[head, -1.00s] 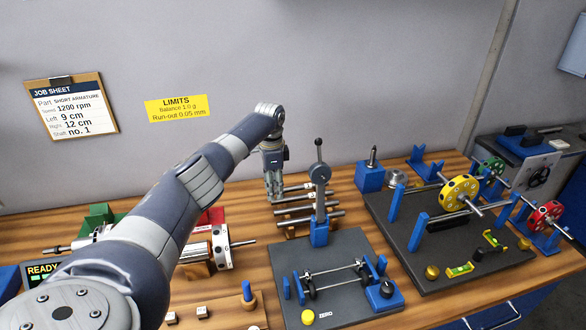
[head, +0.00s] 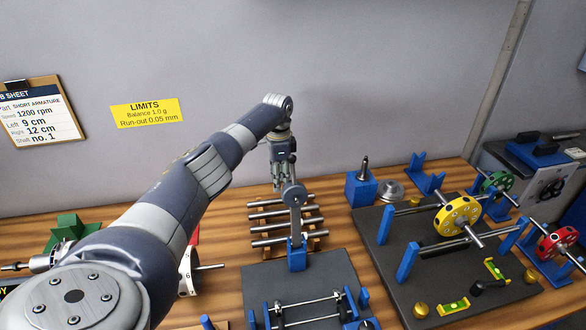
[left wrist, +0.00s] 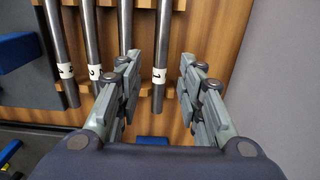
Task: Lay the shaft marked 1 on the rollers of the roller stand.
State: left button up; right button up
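Several steel shafts lie side by side on a wooden rack. The shaft marked 1 (left wrist: 160,50) has a white label band and is the rightmost one in the left wrist view. In the head view it appears to be the farthest shaft (head: 262,202), but labels are unreadable there. My left gripper (head: 280,186) is above the rack's far side. In the left wrist view its open fingers (left wrist: 157,92) are on either side of shaft 1, apart from it. The roller stand (head: 345,268) is a dark plate with rods and black rollers in front of the rack. My right gripper is not in view.
At right is a dark base (head: 412,300) with a yellow wheel (head: 458,214) on a shaft. A blue block with a spindle (head: 361,188) stands right of the rack.

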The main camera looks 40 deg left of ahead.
aim_at(281, 198)
pick_arm(q)
jog(key=shift+w+f, duration=0.4)
jog(key=shift+w, duration=0.25)
jog(key=shift+s+f+b, duration=0.15)
jog(key=shift+s+b, duration=0.15)
jog(key=shift+b, duration=0.3)
jog(key=shift+s+f+b, duration=0.6)
jog(key=shift+b, duration=0.3)
jog(key=f, duration=0.1)
jog(key=f+b, duration=0.2)
jog(key=shift+w, duration=0.25)
notch_tip(281, 198, down, 4)
jog(key=b, duration=0.3)
jog(key=shift+f, duration=0.1)
jog(key=shift+w+f, duration=0.1)
grip_shut()
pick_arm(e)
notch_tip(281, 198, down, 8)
pick_arm(q)
jog(key=shift+r+p, duration=1.35)
jog(key=shift+r, duration=0.1)
jog(key=shift+r+p, duration=1.45)
jog(key=shift+r, duration=0.2)
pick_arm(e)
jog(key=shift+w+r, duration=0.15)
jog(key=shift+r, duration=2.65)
